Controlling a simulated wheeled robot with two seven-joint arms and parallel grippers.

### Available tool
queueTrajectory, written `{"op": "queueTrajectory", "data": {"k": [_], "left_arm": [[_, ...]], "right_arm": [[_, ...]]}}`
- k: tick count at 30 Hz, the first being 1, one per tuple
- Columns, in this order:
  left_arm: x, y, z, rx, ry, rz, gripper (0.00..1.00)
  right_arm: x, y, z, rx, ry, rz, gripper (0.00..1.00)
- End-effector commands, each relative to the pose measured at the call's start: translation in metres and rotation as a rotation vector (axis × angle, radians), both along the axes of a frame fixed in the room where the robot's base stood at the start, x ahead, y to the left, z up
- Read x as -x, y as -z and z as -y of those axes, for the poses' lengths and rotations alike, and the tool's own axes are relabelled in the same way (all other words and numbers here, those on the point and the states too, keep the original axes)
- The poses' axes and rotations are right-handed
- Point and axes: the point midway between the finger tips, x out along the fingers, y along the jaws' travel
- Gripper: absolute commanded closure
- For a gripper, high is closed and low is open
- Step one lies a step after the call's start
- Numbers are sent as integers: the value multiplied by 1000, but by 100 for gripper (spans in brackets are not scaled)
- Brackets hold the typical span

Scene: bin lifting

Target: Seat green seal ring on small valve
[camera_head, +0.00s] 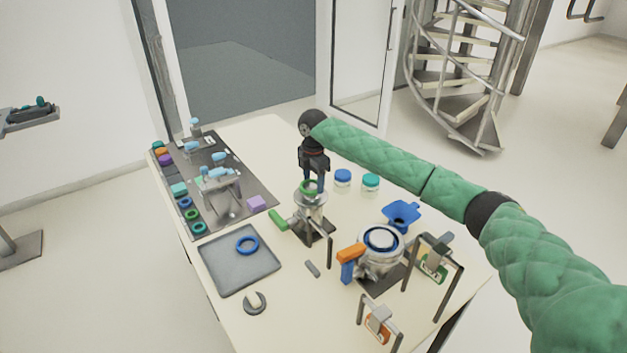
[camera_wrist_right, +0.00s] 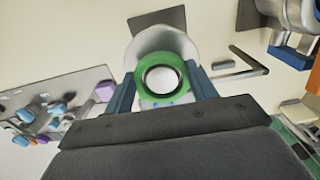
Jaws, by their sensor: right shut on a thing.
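The green seal ring (camera_head: 309,187) is at the top of the small valve (camera_head: 310,204), a metal valve with a green handle on a dark base plate. My right gripper (camera_head: 313,184) points down over this valve and is shut on the ring. In the right wrist view the green ring (camera_wrist_right: 162,64) sits between the two blue fingers of the right gripper (camera_wrist_right: 163,82), with the valve's pale round flange (camera_wrist_right: 165,40) behind it. Whether the ring touches the flange all round cannot be told. My left gripper is not in view.
A larger valve (camera_head: 380,262) with an orange and blue handle stands to the right, by a blue funnel (camera_head: 402,215). A grey tray (camera_head: 222,279) holds a blue ring (camera_head: 247,245). Two lidded jars (camera_head: 343,177) stand behind. A dark mat (camera_head: 240,211) with several parts lies left.

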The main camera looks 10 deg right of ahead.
Motion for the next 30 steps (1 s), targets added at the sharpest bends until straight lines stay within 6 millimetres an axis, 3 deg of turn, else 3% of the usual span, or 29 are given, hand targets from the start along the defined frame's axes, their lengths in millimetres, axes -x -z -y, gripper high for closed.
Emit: {"op": "queueTrajectory", "data": {"k": [30], "left_arm": [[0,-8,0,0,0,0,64]], "right_arm": [[0,0,0,0,0,0,60]]}}
